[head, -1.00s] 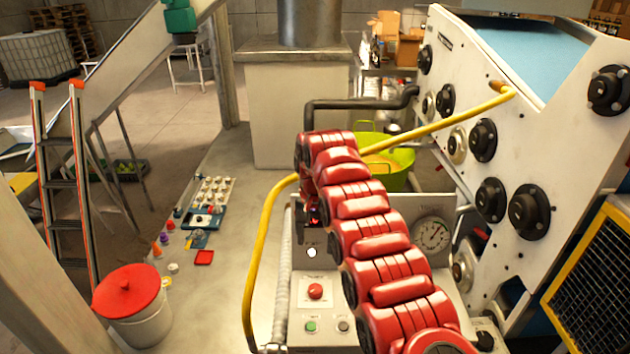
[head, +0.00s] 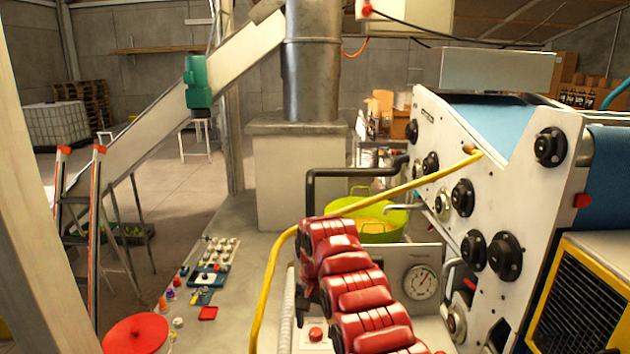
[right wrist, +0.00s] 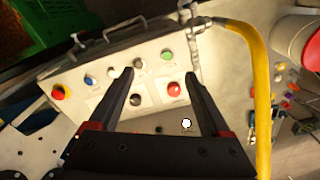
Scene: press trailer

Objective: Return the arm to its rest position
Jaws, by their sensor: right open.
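My right arm, red and segmented, reaches over a press control panel in the head view. Its gripper (head: 304,282) is mostly hidden behind the arm there. In the right wrist view the right gripper (right wrist: 159,76) has its two dark fingers spread with nothing between them. They are above the panel (right wrist: 110,100), which carries a red button (right wrist: 174,88), a green button (right wrist: 167,54), a blue button (right wrist: 90,80) and a yellow-ringed red knob (right wrist: 60,92). I cannot tell the gap between fingertips and panel. In the head view the red button (head: 315,334) shows low. My left gripper is not in view.
A yellow hose (head: 272,285) arches beside my right arm and crosses behind it to the white press (head: 510,150). A green tub (head: 372,225) stands behind the arm. A red-lidded bucket (head: 135,333) and small parts are at the left. Open floor lies further back.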

